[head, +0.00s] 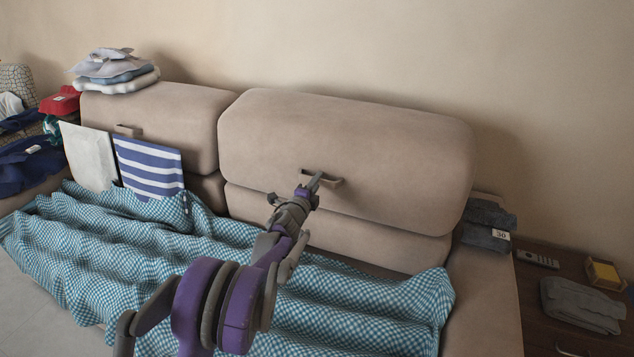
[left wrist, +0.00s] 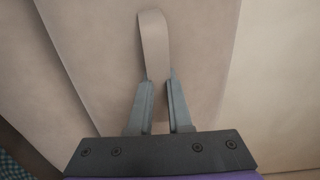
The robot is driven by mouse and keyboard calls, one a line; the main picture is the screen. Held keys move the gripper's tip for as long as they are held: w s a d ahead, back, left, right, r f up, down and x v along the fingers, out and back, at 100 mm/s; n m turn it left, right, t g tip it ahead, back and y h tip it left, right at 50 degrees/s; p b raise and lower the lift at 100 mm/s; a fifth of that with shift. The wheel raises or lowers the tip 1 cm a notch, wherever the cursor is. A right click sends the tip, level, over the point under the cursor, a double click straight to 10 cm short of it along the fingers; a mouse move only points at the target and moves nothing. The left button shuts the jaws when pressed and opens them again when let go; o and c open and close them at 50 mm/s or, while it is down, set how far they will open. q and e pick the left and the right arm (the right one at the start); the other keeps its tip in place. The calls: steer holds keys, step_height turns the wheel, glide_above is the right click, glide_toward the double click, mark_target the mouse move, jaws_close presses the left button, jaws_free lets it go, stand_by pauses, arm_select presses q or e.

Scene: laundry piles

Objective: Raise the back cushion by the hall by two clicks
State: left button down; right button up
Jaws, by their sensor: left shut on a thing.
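The beige sofa has two back cushions, a left one (head: 160,115) and a wider right one (head: 350,135). Each has a fabric pull tab on its front. My left gripper (head: 314,184) is shut on the tab (head: 334,181) of the right cushion. In the left wrist view the tab (left wrist: 154,42) runs between the fingertips of my left gripper (left wrist: 160,77). The right cushion sits above a lower back section (head: 340,230), with a dark seam between them. The tab of the left cushion (head: 127,130) is free. My right gripper is out of view.
A blue checked cloth (head: 120,260) covers the seat. Dark folded cloths (head: 485,225) and a side table (head: 540,300) are at right.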

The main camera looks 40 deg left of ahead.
arm_select(q)
steer(key=s, duration=0.1)
steer(key=s+f, duration=0.1)
steer(key=s+d, duration=0.1)
steer(key=shift+s+f, duration=0.2)
steer(key=shift+s, duration=0.1)
steer(key=c, duration=0.8)
jaws_free()
steer(key=shift+c, duration=0.2)
steer(key=p+v, duration=0.1)
steer(key=v, duration=0.9)
steer(key=shift+s, duration=0.4)
steer(key=shift+d+r, duration=0.1)
steer(key=shift+d, duration=0.05)
